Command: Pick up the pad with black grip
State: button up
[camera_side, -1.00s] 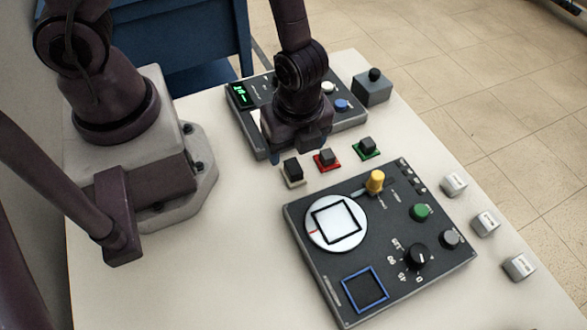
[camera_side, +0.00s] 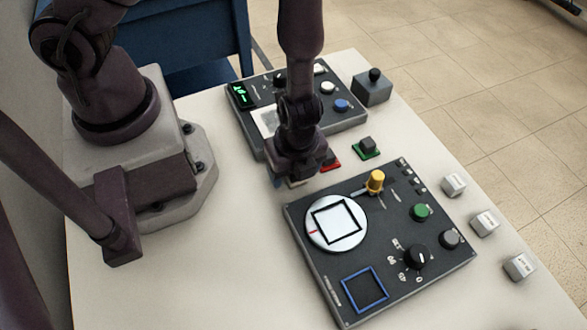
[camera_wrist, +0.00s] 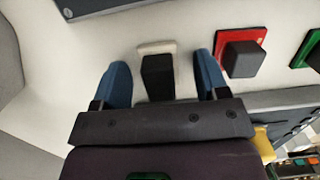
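My gripper (camera_wrist: 162,68) is open, with a blue finger on each side of the cream pad (camera_wrist: 156,47). This pad has a black block grip (camera_wrist: 158,77), which stands between the fingers with a gap on both sides. A red pad (camera_wrist: 240,38) and a green pad (camera_wrist: 306,46) also carry dark grips and lie to the right in the wrist view. In the side view, my gripper (camera_side: 291,178) hides most of the cream pad. The red pad (camera_side: 333,165) is partly hidden there, and the green pad (camera_side: 366,154) is clear of it.
A front control panel (camera_side: 318,271) has a round white dial (camera_side: 314,240), a yellow knob (camera_side: 375,181) and a blue square outline (camera_side: 349,293). A rear panel (camera_side: 349,122) stands behind the pads. A grey joystick box (camera_side: 371,91) and several small blocks (camera_side: 453,186) sit to the right.

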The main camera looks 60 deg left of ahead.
jog(key=c, duration=0.9)
notch_tip(320, 180, up, 9)
jog(key=shift+w, duration=0.1)
jog(key=shift+r, duration=0.5)
jog(key=shift+o, duration=0.4)
